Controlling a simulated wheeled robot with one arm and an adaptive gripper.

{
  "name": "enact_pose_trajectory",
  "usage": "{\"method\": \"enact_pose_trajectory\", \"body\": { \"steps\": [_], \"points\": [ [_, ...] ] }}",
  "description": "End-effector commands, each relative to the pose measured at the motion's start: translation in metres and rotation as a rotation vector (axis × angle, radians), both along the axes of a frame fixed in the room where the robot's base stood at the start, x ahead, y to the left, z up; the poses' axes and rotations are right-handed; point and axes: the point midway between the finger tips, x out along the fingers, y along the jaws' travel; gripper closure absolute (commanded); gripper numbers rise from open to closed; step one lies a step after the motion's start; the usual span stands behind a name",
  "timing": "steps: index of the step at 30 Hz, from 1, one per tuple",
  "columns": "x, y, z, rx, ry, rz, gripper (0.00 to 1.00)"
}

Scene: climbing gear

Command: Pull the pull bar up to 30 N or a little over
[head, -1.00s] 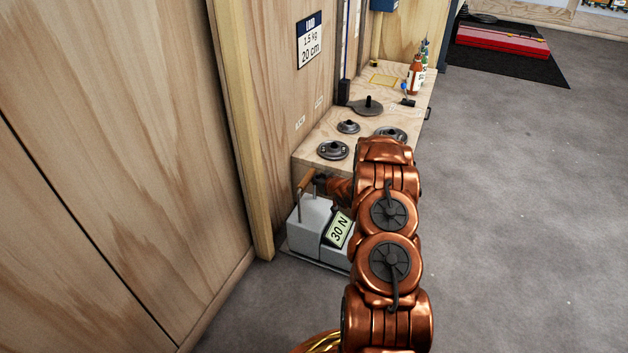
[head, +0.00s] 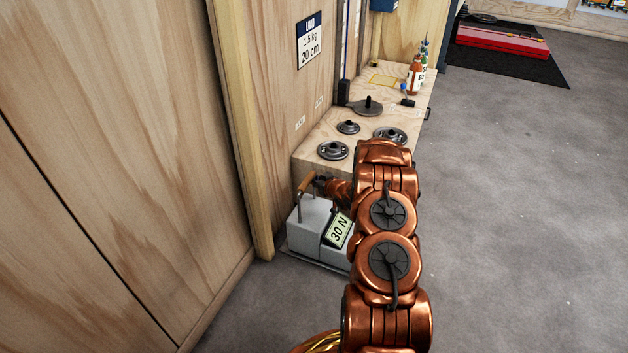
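The pull bar (head: 306,184) is a short wooden handle on metal rods above a grey box (head: 309,220) on the floor by the wall. My gripper (head: 318,183) is at the right end of the bar, at bar height. Its fingers are small, dark and partly hidden, so I cannot tell whether they are shut on the bar. My copper-coloured arm covers the right side of the box.
A wooden bench (head: 330,118) behind the box carries several dark weight discs (head: 333,150) and bottles (head: 415,75). A wooden post (head: 240,130) and wall stand close on the left. Grey floor (head: 520,220) on the right is clear.

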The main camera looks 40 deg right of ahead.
Motion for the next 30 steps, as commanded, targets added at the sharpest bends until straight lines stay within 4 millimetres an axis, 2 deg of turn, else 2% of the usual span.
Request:
{"method": "enact_pose_trajectory", "body": {
  "steps": [1,30],
  "points": [
    [0.003,-0.003,0.007,-0.005,-0.016,-0.003,1.0],
    [0.003,-0.003,-0.026,-0.005,-0.014,-0.003,1.0]
  ]
}}
